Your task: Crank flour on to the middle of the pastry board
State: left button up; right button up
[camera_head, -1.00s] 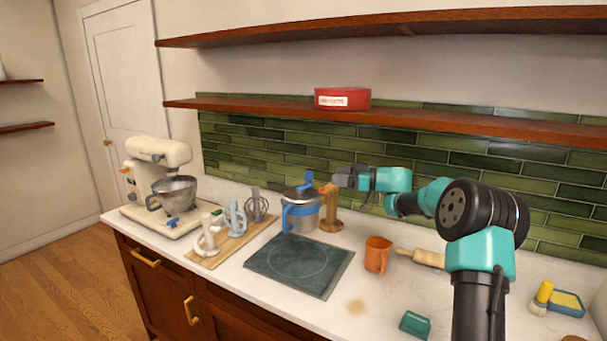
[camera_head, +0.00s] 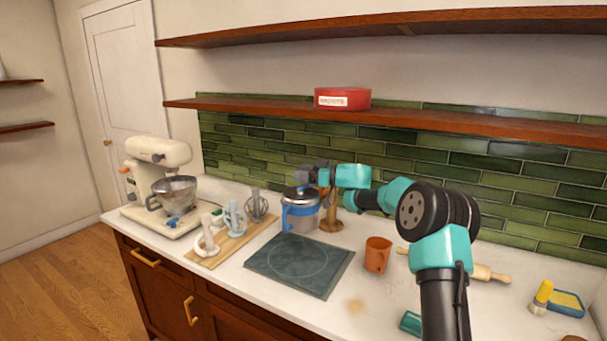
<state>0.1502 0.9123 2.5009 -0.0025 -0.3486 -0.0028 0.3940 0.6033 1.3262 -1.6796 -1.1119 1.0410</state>
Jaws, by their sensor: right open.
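The flour canister (camera_head: 300,217), silvery with a blue band and blue side handle, stands upright on the counter just behind the pastry board. The pastry board (camera_head: 324,281) is a dark slab with a thin circle marked in its middle. I see no flour on it. My right gripper (camera_head: 303,173) is open, just above the canister's lid, where the blue crank is. The gripper hides most of the crank, and I cannot tell whether the fingers are around it or touching it. My left gripper is not in view.
An orange mug (camera_head: 377,256) and a rolling pin (camera_head: 486,273) are to the right. A shelf runs above.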

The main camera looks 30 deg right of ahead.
jog(key=shift+c, duration=0.5)
jog(key=c, duration=0.8)
jog(key=shift+c, duration=0.2)
